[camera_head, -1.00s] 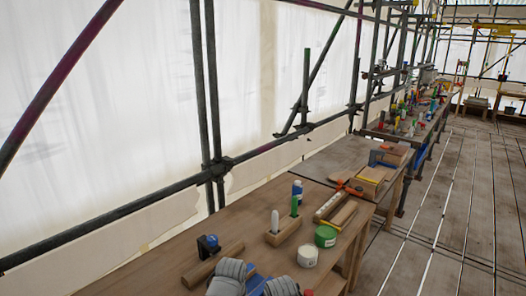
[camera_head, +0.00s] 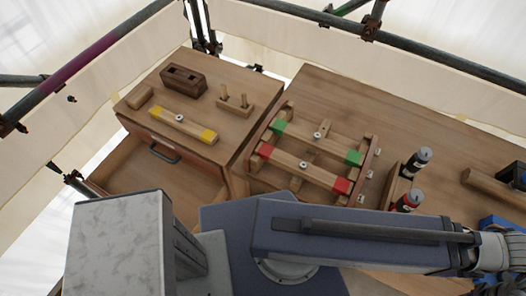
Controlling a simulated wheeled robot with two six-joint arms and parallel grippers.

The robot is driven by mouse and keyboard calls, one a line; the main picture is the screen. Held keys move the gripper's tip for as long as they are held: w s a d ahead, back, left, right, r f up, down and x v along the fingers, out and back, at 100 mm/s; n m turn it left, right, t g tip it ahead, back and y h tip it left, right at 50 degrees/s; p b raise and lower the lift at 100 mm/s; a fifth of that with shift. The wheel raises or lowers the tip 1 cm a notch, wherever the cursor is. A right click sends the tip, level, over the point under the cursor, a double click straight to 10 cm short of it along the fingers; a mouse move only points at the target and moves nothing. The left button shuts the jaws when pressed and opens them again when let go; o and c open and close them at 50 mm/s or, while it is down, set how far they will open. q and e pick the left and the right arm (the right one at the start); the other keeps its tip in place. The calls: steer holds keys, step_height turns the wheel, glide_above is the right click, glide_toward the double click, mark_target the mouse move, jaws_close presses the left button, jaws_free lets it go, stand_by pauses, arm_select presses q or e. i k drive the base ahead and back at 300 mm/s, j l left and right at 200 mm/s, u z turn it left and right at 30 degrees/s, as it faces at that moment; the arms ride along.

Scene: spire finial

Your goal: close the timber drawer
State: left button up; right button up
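A timber cabinet (camera_head: 232,175) stands at the left of the bench in the head view. A dark grey bar handle (camera_head: 163,153) sits on its front, below the top edge. A flat wooden surface (camera_head: 150,182) extends toward me beneath the handle. One of my arms crosses the lower picture to the right edge. Neither gripper's fingers show.
On the cabinet top are a dark slotted block (camera_head: 183,80), a yellow-ended bar (camera_head: 183,126) and a pegged block (camera_head: 235,103). A wooden frame with red and green marks (camera_head: 310,155) and bottles (camera_head: 417,163) stand to the right. Scaffold poles (camera_head: 425,58) run behind.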

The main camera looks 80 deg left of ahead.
mark_target(130, 167)
steer(key=k, duration=0.95)
steer(key=u, duration=3.65)
steer(key=j+z, duration=0.1)
steer(key=j, duration=0.15)
steer(key=k+j+z, duration=0.1)
steer(key=k+j, duration=0.05)
steer(key=j, duration=0.1)
